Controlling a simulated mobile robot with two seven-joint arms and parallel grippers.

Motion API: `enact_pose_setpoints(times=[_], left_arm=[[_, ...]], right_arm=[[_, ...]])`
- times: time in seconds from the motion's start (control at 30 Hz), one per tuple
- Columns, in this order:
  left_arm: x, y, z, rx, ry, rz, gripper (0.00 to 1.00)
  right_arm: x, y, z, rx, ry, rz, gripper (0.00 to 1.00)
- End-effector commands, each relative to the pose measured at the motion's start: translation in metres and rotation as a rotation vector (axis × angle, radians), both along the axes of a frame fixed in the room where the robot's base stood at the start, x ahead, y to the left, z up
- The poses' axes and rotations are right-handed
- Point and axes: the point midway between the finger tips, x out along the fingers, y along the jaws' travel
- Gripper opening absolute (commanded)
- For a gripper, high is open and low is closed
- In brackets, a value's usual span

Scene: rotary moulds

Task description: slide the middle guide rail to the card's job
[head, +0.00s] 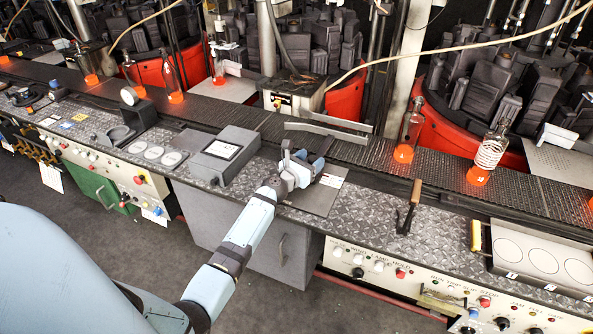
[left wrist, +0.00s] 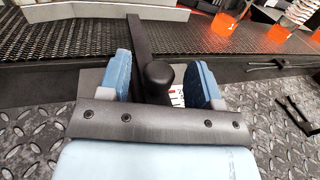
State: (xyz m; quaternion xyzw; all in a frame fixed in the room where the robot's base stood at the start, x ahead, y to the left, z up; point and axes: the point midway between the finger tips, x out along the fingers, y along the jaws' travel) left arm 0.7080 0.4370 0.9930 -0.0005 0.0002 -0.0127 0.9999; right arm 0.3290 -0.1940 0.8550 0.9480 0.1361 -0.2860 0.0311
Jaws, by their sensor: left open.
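The middle guide rail (head: 325,129) is a pair of grey metal strips over the dark conveyor, in the middle of the head view. Its near strip also shows at the top left of the left wrist view (left wrist: 105,11). A black bar with a round black knob (left wrist: 158,76) runs toward the rail. My left gripper (head: 304,164) is open, with its blue fingers on either side of the knob; contact cannot be told. A white card (head: 331,180) lies on the grey plate, partly hidden by the gripper; only a sliver shows in the wrist view. My right gripper is not in view.
A grey box with a screen (head: 223,150) stands left of the gripper. A wooden-handled tool (head: 410,207) lies to the right on the bench. Several bottles on orange-lit bases, such as the white-marked bottle (head: 490,150), stand along the conveyor (head: 440,168).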

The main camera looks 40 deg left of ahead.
Motion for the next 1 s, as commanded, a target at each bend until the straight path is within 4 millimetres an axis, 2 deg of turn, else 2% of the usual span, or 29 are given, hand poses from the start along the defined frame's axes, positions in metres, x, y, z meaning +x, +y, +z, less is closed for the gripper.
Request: enact_pose_setpoints(times=[0.3, 0.5, 0.7, 1.0], left_arm=[[-0.073, 0.002, -0.001, 0.002, 0.003, 0.0, 0.58], [-0.107, 0.002, -0.001, 0.001, 0.002, 0.0, 0.58], [-0.122, 0.003, 0.0, 0.001, 0.001, 0.0, 0.58], [-0.123, 0.003, 0.0, 0.001, 0.001, 0.0, 0.58]], right_arm=[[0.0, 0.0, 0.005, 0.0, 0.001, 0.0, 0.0], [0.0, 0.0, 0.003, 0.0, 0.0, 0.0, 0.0], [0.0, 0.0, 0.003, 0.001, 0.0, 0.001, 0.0], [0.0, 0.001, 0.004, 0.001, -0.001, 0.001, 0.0]])
